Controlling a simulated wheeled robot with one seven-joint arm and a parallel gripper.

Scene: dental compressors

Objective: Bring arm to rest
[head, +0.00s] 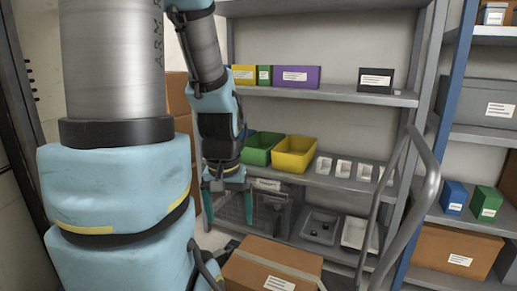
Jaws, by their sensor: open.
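My arm reaches up at the left of the head view and folds back down. My gripper (228,205) hangs at its end, pointing down, with its two teal fingers spread apart. Nothing shows between the fingers. It is in front of the lower part of the grey shelving, left of a dark wire-fronted unit (270,210) and above and behind a cardboard box (262,268). Whether a finger touches anything cannot be told.
A grey shelf (330,95) holds yellow, green, purple and black boxes. Below are a green bin (262,147), a yellow bin (294,154) and small white trays. A curved metal handrail (425,190) stands at right, before another rack with blue and green boxes.

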